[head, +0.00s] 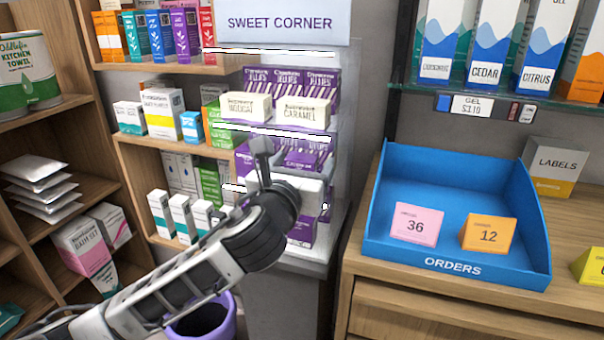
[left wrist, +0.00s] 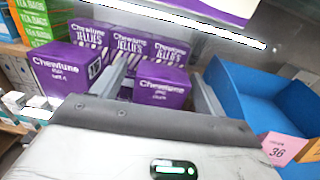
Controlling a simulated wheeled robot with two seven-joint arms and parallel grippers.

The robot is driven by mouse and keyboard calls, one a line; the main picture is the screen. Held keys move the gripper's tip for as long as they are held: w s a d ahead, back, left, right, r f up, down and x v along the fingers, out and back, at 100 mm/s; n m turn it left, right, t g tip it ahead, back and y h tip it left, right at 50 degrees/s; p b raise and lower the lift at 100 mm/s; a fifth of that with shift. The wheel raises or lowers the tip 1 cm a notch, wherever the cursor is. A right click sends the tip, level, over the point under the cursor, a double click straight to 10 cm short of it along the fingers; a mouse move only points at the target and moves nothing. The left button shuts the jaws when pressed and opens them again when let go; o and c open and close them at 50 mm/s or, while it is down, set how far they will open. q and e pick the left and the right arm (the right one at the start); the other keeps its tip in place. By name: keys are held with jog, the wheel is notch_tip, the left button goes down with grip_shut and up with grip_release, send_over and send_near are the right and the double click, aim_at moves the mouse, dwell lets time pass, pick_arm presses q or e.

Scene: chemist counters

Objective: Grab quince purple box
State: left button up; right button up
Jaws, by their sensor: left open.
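Purple Chewlune boxes stand on the sweet shelf, and I cannot read which is quince. In the left wrist view one purple box (left wrist: 160,87) sits between the spread fingers of my left gripper (left wrist: 158,78), with space beside it. Another purple box (left wrist: 68,72) stands to its left, and striped purple Jellies boxes (left wrist: 135,42) stand behind. In the head view my left gripper (head: 290,172) is open at the shelf and hides part of the purple boxes (head: 306,157). A purple box (head: 301,233) shows below it. My right gripper is not in view.
A blue Orders tray (head: 455,245) with a pink 36 card (head: 418,224) and an orange 12 card (head: 488,234) stands on the right counter. Cream nougat (head: 246,106) and caramel (head: 302,111) boxes sit on the shelf above my gripper. A purple bin (head: 222,322) is below.

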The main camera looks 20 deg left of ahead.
pick_arm(q)
jog(key=c, duration=1)
jog(key=shift+c, duration=0.2)
